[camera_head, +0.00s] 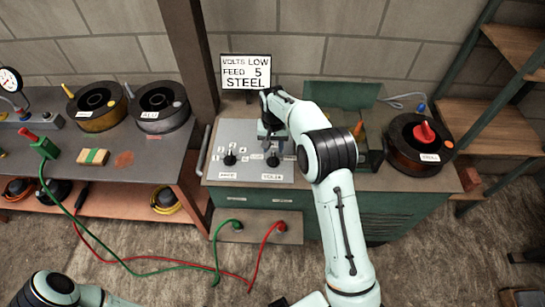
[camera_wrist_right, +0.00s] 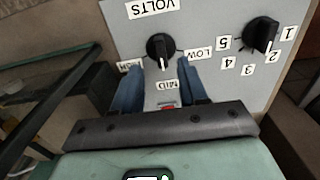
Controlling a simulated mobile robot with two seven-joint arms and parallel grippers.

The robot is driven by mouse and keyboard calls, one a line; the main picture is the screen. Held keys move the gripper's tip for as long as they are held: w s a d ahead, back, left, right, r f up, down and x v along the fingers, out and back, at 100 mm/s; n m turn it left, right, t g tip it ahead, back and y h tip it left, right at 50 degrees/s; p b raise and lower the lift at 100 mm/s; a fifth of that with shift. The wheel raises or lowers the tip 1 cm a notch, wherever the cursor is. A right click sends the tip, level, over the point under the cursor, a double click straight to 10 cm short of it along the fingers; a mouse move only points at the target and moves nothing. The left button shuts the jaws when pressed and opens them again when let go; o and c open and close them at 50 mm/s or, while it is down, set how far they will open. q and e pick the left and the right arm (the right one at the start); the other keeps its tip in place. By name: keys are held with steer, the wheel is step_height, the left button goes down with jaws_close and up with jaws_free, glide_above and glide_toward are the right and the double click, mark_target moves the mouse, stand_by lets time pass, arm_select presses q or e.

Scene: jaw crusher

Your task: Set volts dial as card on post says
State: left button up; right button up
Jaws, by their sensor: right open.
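The white card on the post (camera_head: 246,72) reads VOLTS LOW, FEED 5, STEEL. The black volts dial (camera_head: 273,160) is on the right of the grey panel (camera_head: 222,135). In the right wrist view, the volts dial (camera_wrist_right: 160,47) has LOW, MID and HIGH labels around it, and its pointer appears turned toward MID. My right gripper (camera_head: 271,142) is open over the panel. In its wrist view, the blue fingers (camera_wrist_right: 158,92) point at the volts dial, one toward each side, with nothing held. Of my left arm only part shows at bottom left; its gripper is out of view.
The feed dial (camera_head: 230,158) sits left of the volts dial; in the wrist view its pointer is near 2 (camera_wrist_right: 260,36). A dark spool (camera_head: 420,144) stands at the bench's right. Green and red cables (camera_head: 150,259) run across the floor to the lower sockets.

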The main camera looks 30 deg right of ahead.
mark_target(273, 158)
step_height(273, 158, down, 7)
steer(key=shift+r, duration=0.1)
stand_by(0.3)
jaws_close()
